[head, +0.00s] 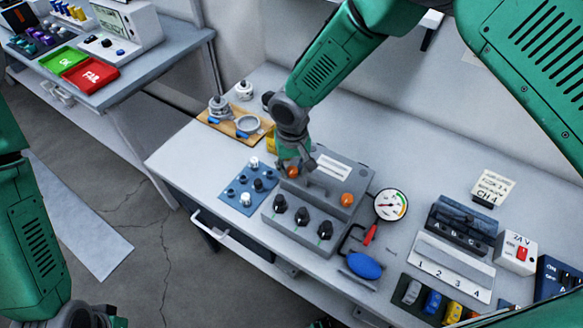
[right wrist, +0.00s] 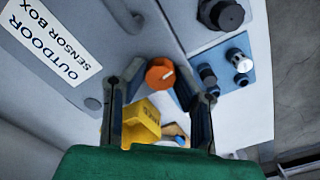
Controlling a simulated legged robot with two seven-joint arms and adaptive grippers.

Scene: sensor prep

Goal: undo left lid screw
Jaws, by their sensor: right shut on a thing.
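The grey sensor box (head: 335,183) stands on the bench, with a white label that also shows in the right wrist view (right wrist: 50,40). Its left orange lid screw (head: 292,172) is at my right gripper (head: 296,168). In the right wrist view this orange screw (right wrist: 160,73), with a pale slot line, sits between the fingertips of the right gripper (right wrist: 158,82), which is shut on it. The right orange screw (head: 347,199) is on the lid's other side.
A blue tray with connectors (head: 236,199) lies just left of the box. A wooden board with fittings (head: 215,126) and a yellow block (right wrist: 140,122) are behind. A gauge (head: 390,205) and a blue-handled tool (head: 365,265) lie to the right.

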